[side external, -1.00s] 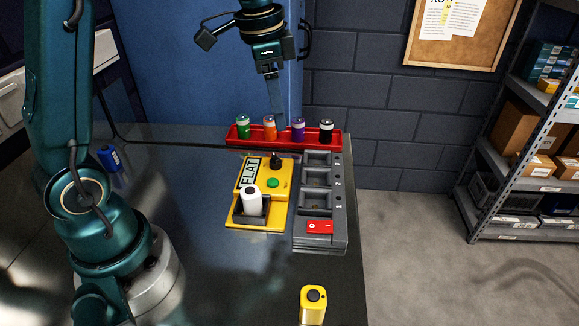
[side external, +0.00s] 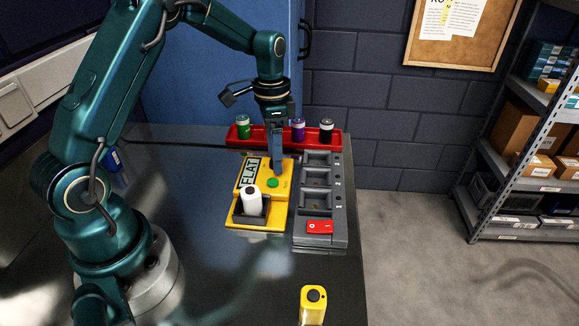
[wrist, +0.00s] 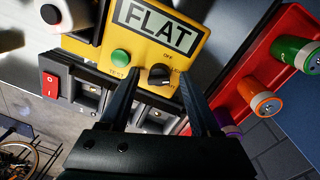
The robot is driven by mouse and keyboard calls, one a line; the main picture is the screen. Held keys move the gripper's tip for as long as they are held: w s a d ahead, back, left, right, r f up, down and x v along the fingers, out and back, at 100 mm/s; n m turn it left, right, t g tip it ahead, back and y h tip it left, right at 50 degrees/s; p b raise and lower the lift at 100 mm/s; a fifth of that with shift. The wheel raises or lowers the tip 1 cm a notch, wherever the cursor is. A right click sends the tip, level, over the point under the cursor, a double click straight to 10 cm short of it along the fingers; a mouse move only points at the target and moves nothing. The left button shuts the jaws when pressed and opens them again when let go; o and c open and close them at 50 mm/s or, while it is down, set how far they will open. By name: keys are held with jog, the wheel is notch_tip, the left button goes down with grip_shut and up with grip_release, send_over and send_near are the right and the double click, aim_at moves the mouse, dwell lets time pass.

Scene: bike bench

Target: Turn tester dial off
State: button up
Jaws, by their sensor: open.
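The yellow tester (side external: 283,190) sits on the bench, and its display (wrist: 156,24) reads FLAT. Its black dial (wrist: 159,76) shows in the wrist view, close to and between the lines of my fingers, with a white mark and the word OFF beside it. My gripper (wrist: 158,92) is open, pointing down over the dial end of the tester; in the side view my gripper (side external: 277,168) hides the dial. I cannot tell whether the fingers touch the dial. A green button (side external: 273,183) is beside the dial. A white cell (side external: 252,199) stands in the tester's cradle.
A red tray (side external: 335,141) with several coloured cells lies behind the tester. A grey slotted holder (side external: 341,215) with a red switch (side external: 319,227) stands right of it.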

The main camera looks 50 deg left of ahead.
grip_shut()
jog(key=shift+w+a+r+n, duration=0.1)
jog(key=shift+n, duration=0.2)
dwell(0.6)
jog(key=n, duration=0.4)
jog(key=n+t, duration=0.1)
jog(key=n, duration=0.5)
jog(key=shift+n, duration=0.3)
dwell(0.3)
